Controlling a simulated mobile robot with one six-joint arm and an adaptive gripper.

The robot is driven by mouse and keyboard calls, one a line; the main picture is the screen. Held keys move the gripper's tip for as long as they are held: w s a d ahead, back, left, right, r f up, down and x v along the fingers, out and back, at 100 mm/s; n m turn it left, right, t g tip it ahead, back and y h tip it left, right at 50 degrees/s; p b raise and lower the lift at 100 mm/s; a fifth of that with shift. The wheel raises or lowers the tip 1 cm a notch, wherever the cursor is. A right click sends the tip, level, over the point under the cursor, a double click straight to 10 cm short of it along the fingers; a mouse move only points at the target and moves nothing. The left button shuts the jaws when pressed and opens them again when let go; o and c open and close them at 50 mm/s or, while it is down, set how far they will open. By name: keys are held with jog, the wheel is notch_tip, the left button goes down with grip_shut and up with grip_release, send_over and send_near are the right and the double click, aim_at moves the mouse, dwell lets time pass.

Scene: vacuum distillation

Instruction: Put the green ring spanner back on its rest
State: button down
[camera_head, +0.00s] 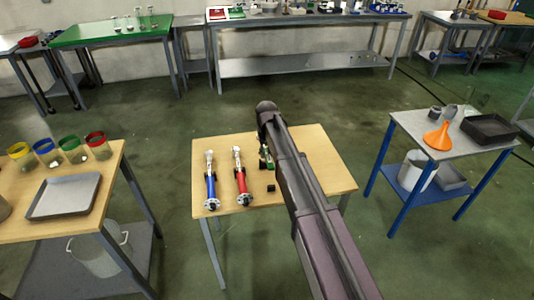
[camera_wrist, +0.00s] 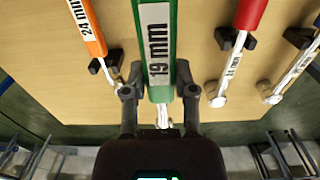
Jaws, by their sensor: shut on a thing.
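The green ring spanner (camera_wrist: 158,45), marked 19 mm, lies lengthwise between the fingers of my gripper (camera_wrist: 158,92), which is shut on its handle. It looks larger than its neighbours in the wrist view, so it seems held above the table. Its silver end (camera_wrist: 162,118) shows below the handle. In the head view only a sliver of the green spanner (camera_head: 264,153) shows beside my arm, which hides the rest of it. A small black rest block (camera_head: 271,188) stands on the wooden table (camera_head: 322,160) left of my arm. Any rest under the green spanner is hidden in the wrist view.
A red spanner (camera_head: 240,172) and a blue spanner (camera_head: 210,182) lie left of my arm. An orange spanner (camera_wrist: 88,28), marked 24 mm, lies close left of my gripper in the wrist view, with the red spanner (camera_wrist: 246,22) to the right. Black rest blocks support them.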

jog(key=shift+f+b, duration=2.5)
jog(key=shift+f, duration=0.2)
jog(key=shift+f+b, duration=1.6)
jog(key=shift+c, duration=1.7)
grip_release()
jog(key=shift+r, duration=0.25)
notch_tip(320, 180, up, 9)
jog(key=p, duration=0.9)
jog(key=shift+f, duration=0.15)
